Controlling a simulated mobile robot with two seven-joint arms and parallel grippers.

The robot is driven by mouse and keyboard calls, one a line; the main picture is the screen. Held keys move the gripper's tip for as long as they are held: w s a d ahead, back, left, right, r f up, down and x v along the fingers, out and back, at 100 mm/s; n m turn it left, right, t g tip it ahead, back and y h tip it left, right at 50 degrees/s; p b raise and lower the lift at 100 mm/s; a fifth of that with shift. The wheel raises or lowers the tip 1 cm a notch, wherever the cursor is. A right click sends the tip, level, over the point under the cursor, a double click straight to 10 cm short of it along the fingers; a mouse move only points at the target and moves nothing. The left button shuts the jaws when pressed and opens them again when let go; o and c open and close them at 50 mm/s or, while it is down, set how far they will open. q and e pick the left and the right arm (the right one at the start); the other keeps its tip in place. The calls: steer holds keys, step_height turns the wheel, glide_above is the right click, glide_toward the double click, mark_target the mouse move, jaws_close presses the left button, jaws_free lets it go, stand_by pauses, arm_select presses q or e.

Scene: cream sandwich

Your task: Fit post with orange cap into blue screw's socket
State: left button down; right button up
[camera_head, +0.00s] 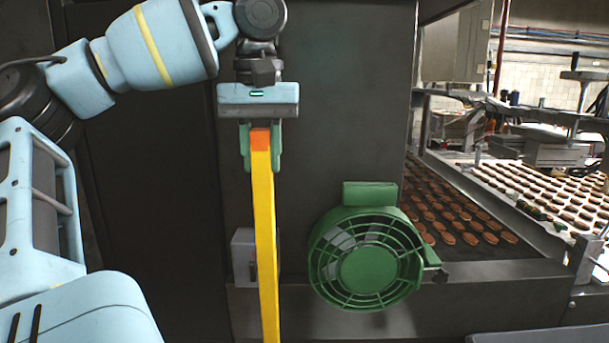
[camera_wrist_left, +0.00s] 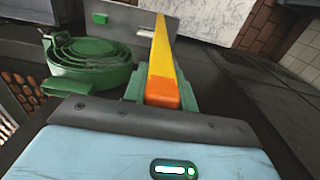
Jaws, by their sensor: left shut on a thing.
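A long yellow post (camera_head: 265,230) with an orange cap (camera_head: 260,139) hangs upright from my left gripper (camera_head: 260,160) in the head view. The green fingers are shut on the capped upper end, one on each side. The post's lower end runs out of the bottom of the head view. In the left wrist view, the orange cap (camera_wrist_left: 162,94) sits between the fingers of my left gripper (camera_wrist_left: 163,88), and the yellow post (camera_wrist_left: 162,50) leads away from it. The blue screw and its socket are not in view. My right gripper is not in view.
A green round fan (camera_head: 365,262) is fixed to the dark machine front, right of the post. A grey box (camera_head: 243,257) is behind the post. Conveyors with rows of brown biscuits (camera_head: 455,212) lie at the right. Free space shows between post and fan.

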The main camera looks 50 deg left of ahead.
arm_select(q)
steer(key=w, duration=0.6)
steer(key=shift+a+f, duration=0.15)
steer(key=shift+w+f, duration=0.25)
steer(key=shift+f, duration=0.7)
steer(key=shift+w+f, duration=0.25)
steer(key=shift+f, duration=0.75)
steer(key=c, duration=1.1)
jaws_free()
steer(key=shift+f, duration=0.1)
